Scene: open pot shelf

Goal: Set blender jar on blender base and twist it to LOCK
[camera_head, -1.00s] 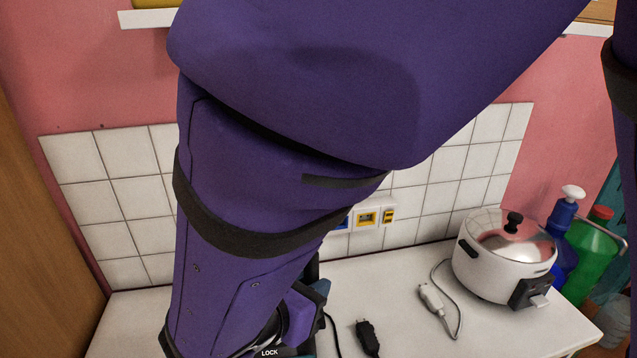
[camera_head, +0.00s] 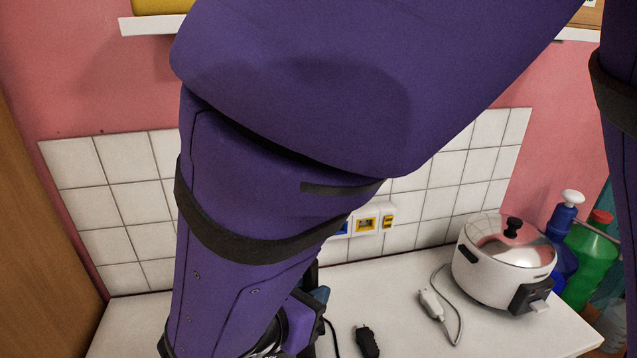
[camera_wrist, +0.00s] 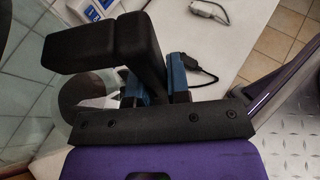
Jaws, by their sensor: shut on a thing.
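In the wrist view, my gripper (camera_wrist: 157,82) has its two blue fingers closed around a black handle (camera_wrist: 98,50). The handle belongs to the clear blender jar (camera_wrist: 30,75), whose see-through wall shows at the left. In the head view, only part of my gripper (camera_head: 317,294) shows at the bottom, beside my purple arm. My arm covers the jar there. I cannot make out the blender base or its LOCK mark in either current view, so how the jar sits on it cannot be told.
A white cooker (camera_head: 500,272) with a glass lid stands at the right of the white counter (camera_head: 400,315). Blue (camera_head: 563,245) and green (camera_head: 592,255) bottles are beside it. A black plug (camera_head: 366,341) and a white cable connector (camera_head: 431,304) lie on the counter. Wall sockets (camera_head: 366,224) are behind.

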